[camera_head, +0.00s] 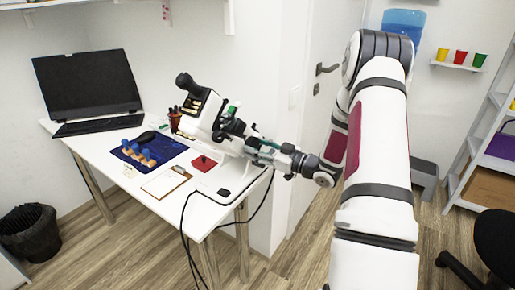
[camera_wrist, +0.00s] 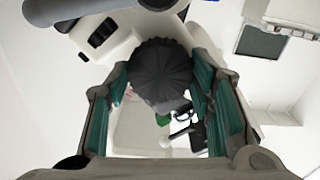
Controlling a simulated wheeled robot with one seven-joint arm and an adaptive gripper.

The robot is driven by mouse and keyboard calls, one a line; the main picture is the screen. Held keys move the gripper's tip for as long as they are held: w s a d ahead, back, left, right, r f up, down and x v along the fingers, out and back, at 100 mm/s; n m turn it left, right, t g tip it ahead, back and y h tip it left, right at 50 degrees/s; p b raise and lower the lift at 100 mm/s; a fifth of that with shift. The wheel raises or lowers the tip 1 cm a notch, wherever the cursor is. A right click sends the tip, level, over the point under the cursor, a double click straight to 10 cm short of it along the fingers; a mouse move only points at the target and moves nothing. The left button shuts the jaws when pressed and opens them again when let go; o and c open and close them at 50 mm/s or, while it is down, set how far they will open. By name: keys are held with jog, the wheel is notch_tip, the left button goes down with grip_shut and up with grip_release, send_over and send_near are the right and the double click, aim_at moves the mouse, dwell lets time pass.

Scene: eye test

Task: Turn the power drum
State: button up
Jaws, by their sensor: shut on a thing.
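The power drum (camera_wrist: 158,70) is a dark, ribbed round knob, seen from its end in the wrist view. My gripper (camera_wrist: 162,78) is shut on it, with one green-padded finger on each side. In the head view my gripper (camera_head: 248,142) reaches in from the right to the near right side of the white and black eye-test instrument (camera_head: 203,106), which stands on the white desk. There the drum is mostly hidden by the fingers and I cannot make it out clearly.
The white desk (camera_head: 105,153) also holds a monitor (camera_head: 87,82), a keyboard (camera_head: 98,124), a blue mat (camera_head: 133,143) with small items, a clipboard (camera_head: 166,182) and a red pad (camera_head: 203,164). Black cables hang over its front edge. A door (camera_head: 322,115) is behind my arm.

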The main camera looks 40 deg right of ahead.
jog(key=shift+r+m+p, duration=0.1)
jog(key=shift+m+p, duration=0.6)
jog(key=shift+p, duration=0.1)
jog(key=shift+m+p, duration=0.55)
jog(key=shift+m, duration=0.15)
jog(key=o, duration=1.2)
jog(key=v, duration=1.2)
